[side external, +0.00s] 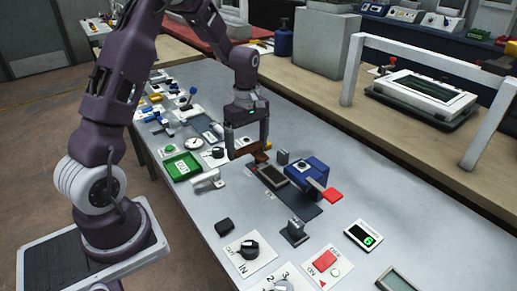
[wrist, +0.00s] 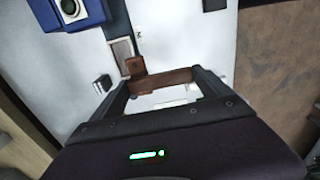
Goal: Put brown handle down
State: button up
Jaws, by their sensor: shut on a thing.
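The brown handle (side external: 254,153) is a wooden-looking bar with a block at one end. It also shows in the wrist view (wrist: 165,80), spanning between my two fingers. My gripper (side external: 247,147) is shut on it, and its fingers (wrist: 168,84) point down over the table. The handle is near a dark rectangular panel (side external: 272,176) set beside a blue box. I cannot tell whether the handle touches anything beneath it.
The blue box (side external: 307,171) with a red lever (side external: 332,194) stands just right of the handle. A white lever piece (side external: 207,180) and a green tray (side external: 181,167) are to its left. Knob panels and a green-lit display (side external: 364,236) lie nearer the front. Bare grey table remains between them.

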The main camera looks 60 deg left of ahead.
jog(key=s+f, duration=0.1)
jog(key=s, duration=1)
jog(key=f, duration=1)
jog(key=shift+s+d, duration=0.3)
jog(key=shift+s, duration=0.05)
jog(key=shift+f, duration=0.1)
jog(key=o, duration=1.3)
jog(key=shift+c, duration=0.2)
